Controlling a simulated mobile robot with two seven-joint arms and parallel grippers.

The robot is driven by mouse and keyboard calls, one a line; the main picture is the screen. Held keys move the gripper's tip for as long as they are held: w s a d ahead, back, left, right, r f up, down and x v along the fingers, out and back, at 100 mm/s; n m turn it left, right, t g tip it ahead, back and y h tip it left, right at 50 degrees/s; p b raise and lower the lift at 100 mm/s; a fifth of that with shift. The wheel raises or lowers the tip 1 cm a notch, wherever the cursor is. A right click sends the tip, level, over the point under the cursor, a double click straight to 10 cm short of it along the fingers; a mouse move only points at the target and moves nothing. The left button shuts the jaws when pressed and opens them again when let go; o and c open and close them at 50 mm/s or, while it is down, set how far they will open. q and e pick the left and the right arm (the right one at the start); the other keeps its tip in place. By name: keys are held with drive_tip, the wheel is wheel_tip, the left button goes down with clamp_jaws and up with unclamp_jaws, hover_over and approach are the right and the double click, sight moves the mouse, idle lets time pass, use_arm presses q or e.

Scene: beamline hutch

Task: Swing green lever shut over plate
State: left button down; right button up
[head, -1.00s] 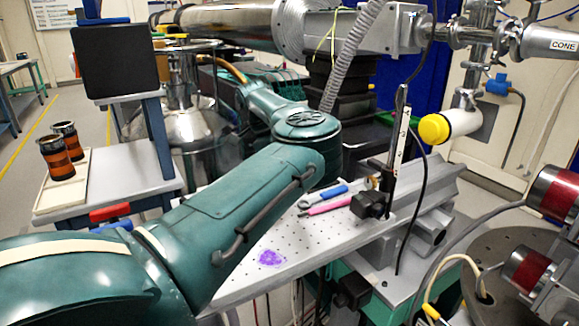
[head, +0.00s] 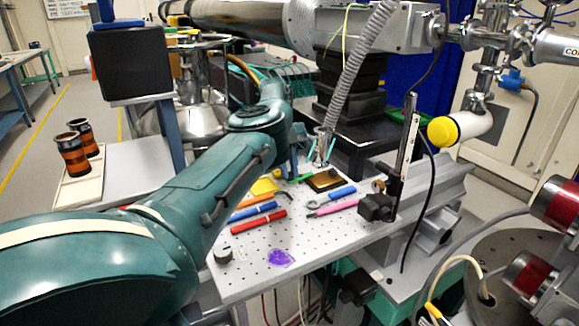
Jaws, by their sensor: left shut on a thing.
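A small dark plate with a brownish top (head: 324,181) lies on the perforated table, toward its back. The green lever (head: 304,178) is a short green strip at the plate's left side. My left arm comes in from the left and bends down behind the tools. My left gripper (head: 294,172) is small and partly hidden at the lever's left end, and it is shut on the lever. The exact grip and the lever's angle over the plate are too small to tell. My right gripper is not in view.
Orange, blue and red markers (head: 258,222) lie left of the plate. A blue tool (head: 342,191) and a pink pen (head: 333,208) lie in front of it. A glass beaker (head: 322,147) stands behind. A black clamp post (head: 404,160) rises at the right. The table's front is mostly clear.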

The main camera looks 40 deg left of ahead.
use_arm(q)
drive_tip(key=shift+m, duration=0.3)
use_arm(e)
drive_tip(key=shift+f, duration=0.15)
use_arm(q)
drive_tip(key=c, duration=1.4)
unclamp_jaws()
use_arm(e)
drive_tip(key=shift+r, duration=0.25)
use_arm(q)
drive_tip(key=shift+o, duration=0.2)
